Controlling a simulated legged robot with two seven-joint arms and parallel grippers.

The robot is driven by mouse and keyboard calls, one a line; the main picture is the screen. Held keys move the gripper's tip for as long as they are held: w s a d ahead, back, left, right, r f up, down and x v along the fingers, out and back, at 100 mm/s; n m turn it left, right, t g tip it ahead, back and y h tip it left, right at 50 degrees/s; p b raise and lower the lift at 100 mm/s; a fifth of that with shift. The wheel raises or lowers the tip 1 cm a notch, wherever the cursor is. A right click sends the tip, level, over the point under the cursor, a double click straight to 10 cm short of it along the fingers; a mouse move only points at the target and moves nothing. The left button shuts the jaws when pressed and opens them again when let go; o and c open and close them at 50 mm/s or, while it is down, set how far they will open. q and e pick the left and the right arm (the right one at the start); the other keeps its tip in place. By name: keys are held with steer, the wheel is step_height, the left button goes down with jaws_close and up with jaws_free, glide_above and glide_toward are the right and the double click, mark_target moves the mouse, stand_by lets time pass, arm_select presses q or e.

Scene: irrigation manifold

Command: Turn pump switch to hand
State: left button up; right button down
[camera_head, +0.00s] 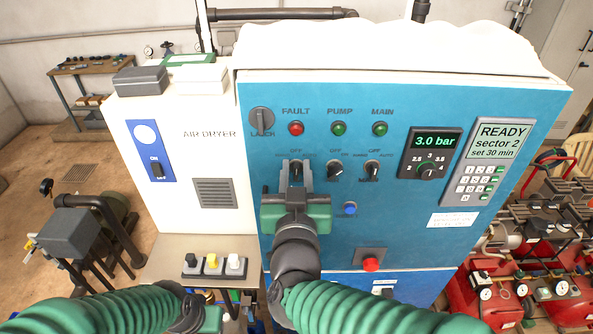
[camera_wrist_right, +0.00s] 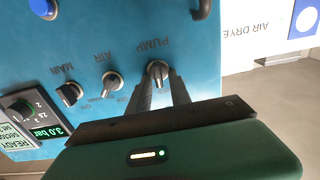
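The pump switch (camera_wrist_right: 158,72) is a grey rotary knob under the word PUMP in the right wrist view. In the head view it is the leftmost of three switches on the blue cabinet front and is partly hidden by my right gripper (camera_head: 296,167). That gripper is open, with one finger on each side of the knob; its fingers (camera_wrist_right: 160,90) also show in the right wrist view. I cannot tell whether they touch it. My left gripper (camera_head: 208,318) shows only in part at the bottom edge, and its fingers are hidden.
Right of the pump switch are the AIR switch (camera_head: 335,170) and the MAIN switch (camera_head: 371,171). A blue button (camera_head: 350,208) and a red button (camera_head: 371,264) sit below. A pressure dial (camera_head: 430,168) and keypad panel (camera_head: 475,165) are further right. The white air dryer (camera_head: 215,150) stands left.

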steer(key=shift+d, duration=0.1)
stand_by(0.3)
steer(key=shift+s, duration=0.1)
steer(key=shift+n+p, duration=0.35)
steer(key=shift+n, duration=0.25)
steer(key=n, duration=0.1)
steer(key=n+p, duration=0.1)
steer(key=shift+a+n, duration=0.35)
steer(key=shift+n, duration=0.05)
steer(key=shift+a+f+n+p, duration=0.1)
steer(key=shift+n+p, duration=0.6)
steer(key=shift+n, duration=0.55)
steer(key=shift+a+f+n+p, duration=0.1)
steer(key=shift+n+p, duration=0.55)
steer(key=shift+n, duration=0.6)
